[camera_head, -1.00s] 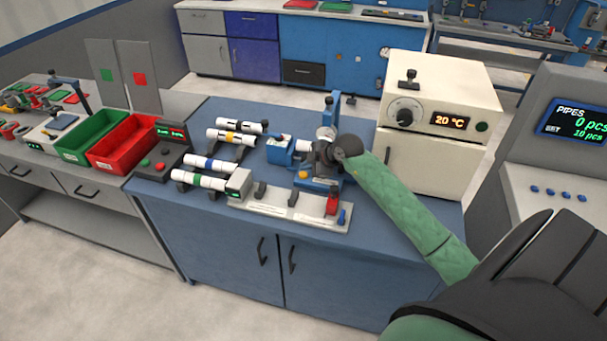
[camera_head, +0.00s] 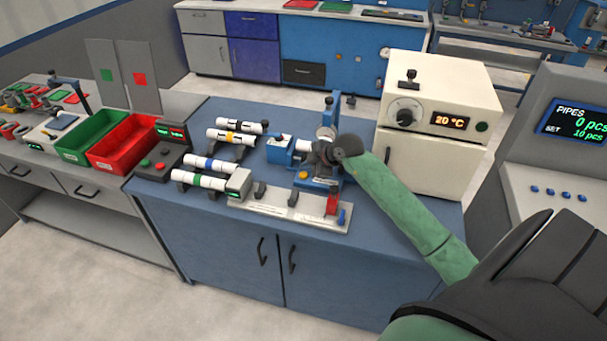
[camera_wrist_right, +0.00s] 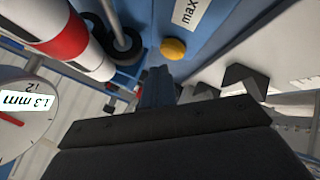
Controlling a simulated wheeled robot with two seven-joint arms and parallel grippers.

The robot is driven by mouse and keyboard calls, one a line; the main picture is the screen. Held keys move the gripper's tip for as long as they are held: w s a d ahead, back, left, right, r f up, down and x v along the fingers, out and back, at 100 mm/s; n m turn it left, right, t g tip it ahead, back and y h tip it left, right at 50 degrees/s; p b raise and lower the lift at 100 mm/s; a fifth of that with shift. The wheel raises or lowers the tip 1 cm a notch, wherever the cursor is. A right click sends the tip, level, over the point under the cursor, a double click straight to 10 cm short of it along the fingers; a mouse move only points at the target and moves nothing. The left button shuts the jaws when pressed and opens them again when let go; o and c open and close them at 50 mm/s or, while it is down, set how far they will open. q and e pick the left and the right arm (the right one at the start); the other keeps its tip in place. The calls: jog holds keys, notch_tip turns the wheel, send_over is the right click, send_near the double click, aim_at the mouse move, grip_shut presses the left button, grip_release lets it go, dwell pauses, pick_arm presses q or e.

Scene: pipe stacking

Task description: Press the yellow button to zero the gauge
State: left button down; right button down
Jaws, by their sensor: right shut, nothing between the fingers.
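The yellow button (camera_head: 303,174) sits on the front of the blue measuring stand (camera_head: 322,186) on the bench. It also shows in the right wrist view (camera_wrist_right: 173,48), beside a "max" label. My right gripper (camera_head: 316,158) is at the stand, just above the button in the head view. In the wrist view its shut, empty fingertips (camera_wrist_right: 158,76) are close to the button; I cannot tell whether they touch. The gauge (camera_wrist_right: 25,108) shows a dial and an upside-down reading that looks like 1.3 mm. A white pipe with a red band (camera_wrist_right: 62,32) is beside it. My left gripper is out of view.
Several banded pipes (camera_head: 205,163) lie on racks to the left, near red (camera_head: 122,142) and green bins (camera_head: 88,135). A white fixture plate (camera_head: 290,212) lies in front of the stand. A cream oven (camera_head: 440,110) stands behind my right arm.

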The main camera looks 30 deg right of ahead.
jog(key=shift+f, duration=0.1)
dwell(0.3)
jog(key=shift+f, duration=0.3)
jog(key=shift+f, duration=0.2)
dwell(0.6)
jog(key=shift+f, duration=0.25)
dwell(0.4)
jog(key=shift+r, duration=0.1)
jog(key=shift+r+p, duration=0.8)
jog(key=shift+p, duration=0.15)
